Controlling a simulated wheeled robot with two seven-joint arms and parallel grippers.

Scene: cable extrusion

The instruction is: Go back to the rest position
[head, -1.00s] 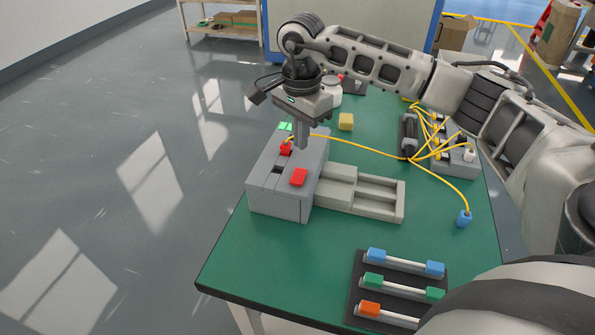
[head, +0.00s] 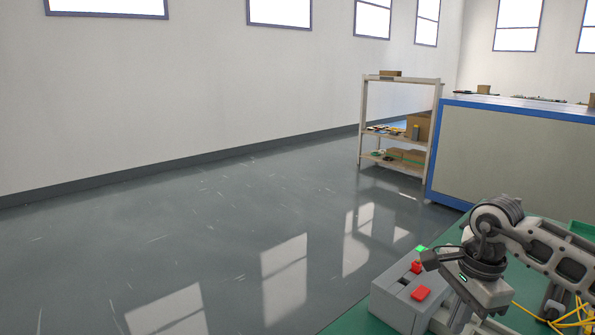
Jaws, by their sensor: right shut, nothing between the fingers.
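My right arm comes in from the right edge. Its gripper (head: 462,318) points down at the lower right, beside the grey box and partly in front of it. The fingers are shut and hold nothing. The grey box (head: 393,305) stands on the green table (head: 349,322). A yellow cable (head: 529,312) shows to the right of my gripper. My left gripper is not in view.
A shelf (head: 364,121) with boxes stands by the wall. A large blue-framed panel (head: 510,150) stands behind the table. The floor (head: 215,240) on the left is clear. Most of the table is out of the picture.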

